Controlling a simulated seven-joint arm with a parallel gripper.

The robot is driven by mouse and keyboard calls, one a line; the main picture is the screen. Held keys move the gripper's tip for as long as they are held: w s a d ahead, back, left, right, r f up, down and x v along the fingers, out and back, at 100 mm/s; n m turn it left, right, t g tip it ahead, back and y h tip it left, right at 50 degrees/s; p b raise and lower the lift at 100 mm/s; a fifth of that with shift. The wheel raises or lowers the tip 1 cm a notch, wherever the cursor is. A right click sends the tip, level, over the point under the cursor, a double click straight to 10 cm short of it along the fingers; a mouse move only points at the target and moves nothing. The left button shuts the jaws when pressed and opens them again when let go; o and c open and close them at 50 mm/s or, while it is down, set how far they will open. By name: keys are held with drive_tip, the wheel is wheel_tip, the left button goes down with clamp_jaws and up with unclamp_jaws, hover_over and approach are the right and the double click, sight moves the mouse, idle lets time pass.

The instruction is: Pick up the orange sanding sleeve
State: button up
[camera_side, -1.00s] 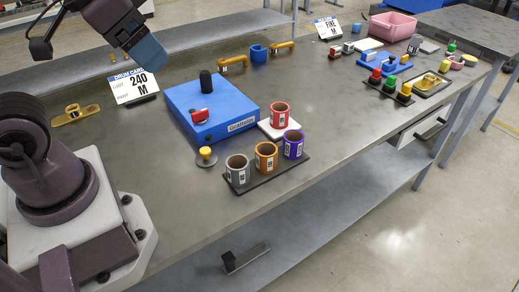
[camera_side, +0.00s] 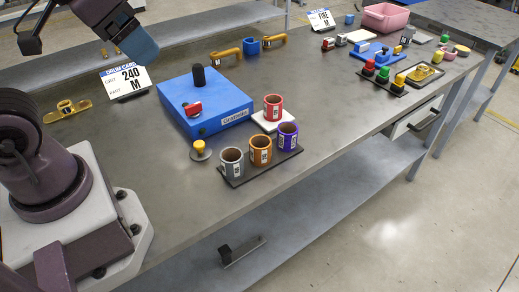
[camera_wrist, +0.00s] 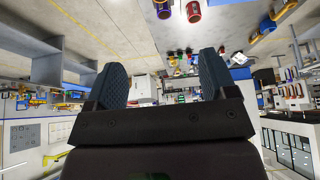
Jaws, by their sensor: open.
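The orange sanding sleeve (camera_side: 261,151) stands upright on a dark flat tray (camera_side: 236,181) near the table's front edge. It is between a grey sleeve (camera_side: 232,162) and a purple sleeve (camera_side: 287,137). My gripper (camera_side: 138,45) is at the upper left of the side view, raised above the table and well apart from the sleeves. In the wrist view its two dark blue fingers (camera_wrist: 162,75) are spread apart with nothing between them. A red sleeve shows at the top edge of that view (camera_wrist: 193,11).
A red sleeve (camera_side: 273,107) stands on a white pad behind the tray. A blue box (camera_side: 207,96) with a black knob sits left of it, with a yellow knob (camera_side: 199,147) in front. A 240 M card (camera_side: 127,81) stands below my gripper. Bare table lies at the front left.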

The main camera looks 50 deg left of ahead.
drive_tip(key=shift+c, duration=1.1)
drive_tip(key=shift+f, duration=0.1)
drive_tip(key=n+g, duration=0.6)
drive_tip(key=n, duration=0.7)
hover_over(260, 150)
drive_tip(key=s+a, duration=0.1)
drive_tip(key=s, duration=0.1)
wheel_tip(260, 150, down, 20)
drive_tip(key=w+n, duration=0.4)
drive_tip(key=n, duration=0.3)
drive_tip(key=f, duration=0.7)
drive_tip(key=shift+s+a+f, duration=0.25)
drive_tip(key=shift+a+f, duration=0.2)
drive_tip(key=shift+f, duration=2.45)
drive_tip(key=c, duration=0.5)
